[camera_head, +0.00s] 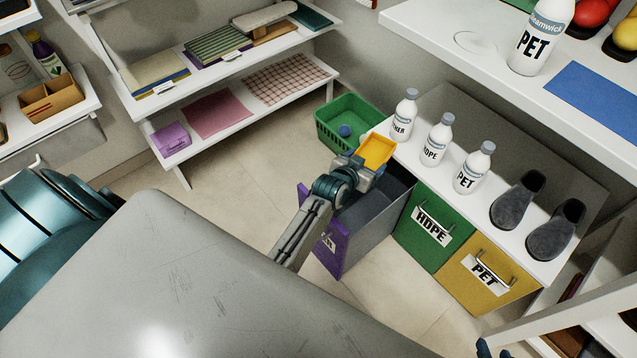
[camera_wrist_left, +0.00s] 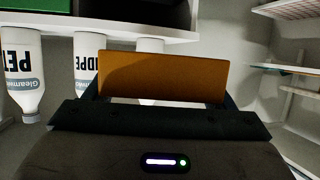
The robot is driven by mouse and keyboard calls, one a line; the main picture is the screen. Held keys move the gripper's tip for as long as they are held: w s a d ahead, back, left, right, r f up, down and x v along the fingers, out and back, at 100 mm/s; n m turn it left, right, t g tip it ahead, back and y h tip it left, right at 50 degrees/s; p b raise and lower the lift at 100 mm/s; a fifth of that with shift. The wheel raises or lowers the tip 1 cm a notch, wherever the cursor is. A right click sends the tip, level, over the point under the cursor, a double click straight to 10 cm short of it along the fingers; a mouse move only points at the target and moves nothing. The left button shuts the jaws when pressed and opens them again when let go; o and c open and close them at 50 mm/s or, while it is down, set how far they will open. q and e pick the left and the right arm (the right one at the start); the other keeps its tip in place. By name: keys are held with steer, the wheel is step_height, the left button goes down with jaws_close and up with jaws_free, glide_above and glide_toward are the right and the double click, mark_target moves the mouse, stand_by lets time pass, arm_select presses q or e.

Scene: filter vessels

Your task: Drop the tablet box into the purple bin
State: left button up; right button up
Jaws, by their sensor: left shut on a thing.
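The tablet box, an orange-yellow box (camera_head: 378,150), is held at the end of my left gripper (camera_head: 366,163). In the left wrist view the box (camera_wrist_left: 160,76) shows as a flat orange panel between the fingers. The purple bin (camera_head: 326,243) is a pulled-out drawer-like bin with a purple front and grey side, left of the green bin. My left gripper and the box appear over the rear of its opening, and my arm crosses its front. The bin's floor is mostly hidden.
A green HDPE bin (camera_head: 433,229) and a yellow PET bin (camera_head: 484,276) are closed beside it. Several white bottles and grey shoes (camera_head: 517,200) stand on the top above. A green basket (camera_head: 343,121) with a blue ball is behind. White shelves stand at the left.

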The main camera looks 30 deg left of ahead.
arm_select(q)
steer(key=o, duration=1)
steer(key=p+v, duration=0.1)
steer(key=v, duration=0.9)
steer(key=shift+s+r+p, duration=0.1)
steer(key=shift+s+p, duration=0.25)
steer(key=shift+s, duration=0.05)
arm_select(e)
steer(key=shift+s+d+r+g+h, duration=0.45)
steer(key=shift+d+r+g, duration=0.1)
steer(key=shift+g, duration=0.15)
